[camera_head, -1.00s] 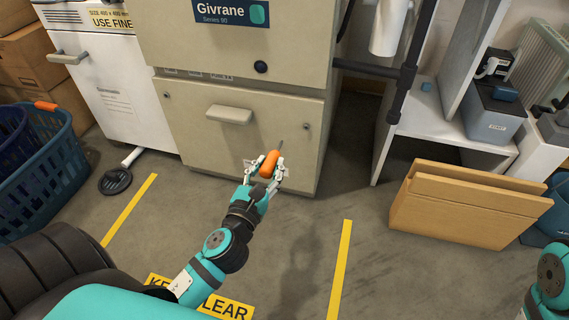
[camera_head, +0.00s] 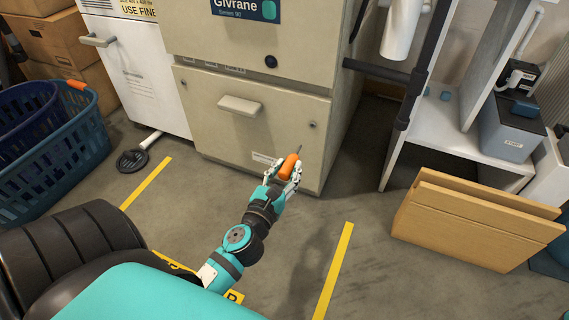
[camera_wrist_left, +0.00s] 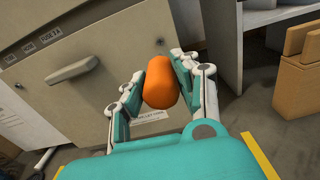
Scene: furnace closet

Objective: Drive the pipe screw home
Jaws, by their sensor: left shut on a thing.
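My left gripper (camera_head: 284,171) is shut on the orange handle of a screwdriver (camera_head: 289,162). The thin shaft points up and away, in front of the lower furnace panel (camera_head: 235,133). In the left wrist view the orange handle (camera_wrist_left: 160,84) sits between the two fingers and hides the shaft. A white pipe (camera_head: 402,30) hangs at the top, right of the furnace. A dark pipe (camera_head: 420,72) runs beside it. I cannot make out a pipe screw. A round fastener (camera_head: 312,124) shows at the panel's upper right corner. My right gripper is out of view.
Blue baskets (camera_head: 85,135) are at the left. The floor between the yellow lines is mostly clear.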

